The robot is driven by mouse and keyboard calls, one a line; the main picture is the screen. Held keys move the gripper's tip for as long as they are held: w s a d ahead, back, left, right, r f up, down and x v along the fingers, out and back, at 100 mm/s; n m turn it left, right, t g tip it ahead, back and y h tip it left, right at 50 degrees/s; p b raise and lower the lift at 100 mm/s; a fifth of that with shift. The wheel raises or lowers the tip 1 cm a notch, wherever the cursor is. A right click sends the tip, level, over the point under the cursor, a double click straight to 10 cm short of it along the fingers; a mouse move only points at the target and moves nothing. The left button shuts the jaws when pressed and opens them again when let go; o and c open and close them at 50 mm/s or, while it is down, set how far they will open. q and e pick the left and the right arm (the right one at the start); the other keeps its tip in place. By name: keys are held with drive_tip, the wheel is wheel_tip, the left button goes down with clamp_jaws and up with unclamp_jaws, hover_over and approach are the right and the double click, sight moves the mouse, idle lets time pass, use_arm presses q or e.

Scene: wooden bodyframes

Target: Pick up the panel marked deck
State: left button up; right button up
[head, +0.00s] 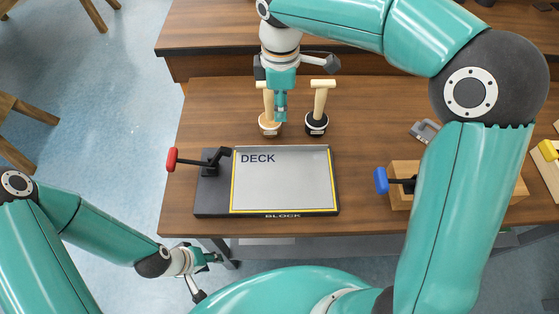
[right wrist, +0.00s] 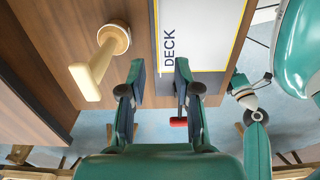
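The panel marked DECK (head: 285,185) is a light grey sheet with a yellow edge, lying flat on a dark block base marked BLOCK (head: 210,200). In the right wrist view the panel (right wrist: 205,40) is at the upper right, its lettering near my fingers. My right gripper (head: 281,116) is above the table, just behind the panel in the head view. In the right wrist view its two fingers (right wrist: 160,72) are apart with nothing between them. My left gripper (head: 208,258) is low, off the table's front left edge; its fingers are too small to judge.
A red-handled clamp (head: 171,160) is at the base's left. Two wooden-handled tools (head: 321,100) stand behind the panel, one partly hidden by my right gripper. A blue-handled clamp (head: 381,181) on a wooden block is at the right. Table between panel and block is clear.

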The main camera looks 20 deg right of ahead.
hover_over(281, 153)
wheel_tip(281, 153, down, 11)
drive_tip(key=shift+r, duration=0.15)
drive_tip(key=shift+w+d+f+p, duration=0.1)
drive_tip(key=shift+f+p, duration=0.2)
drive_tip(key=shift+f, duration=1.05)
drive_tip(key=shift+w+d+f+p, duration=0.1)
drive_tip(key=shift+f+p, duration=0.2)
drive_tip(key=shift+f, duration=1)
drive_tip(key=shift+c, duration=0.3)
clamp_jaws()
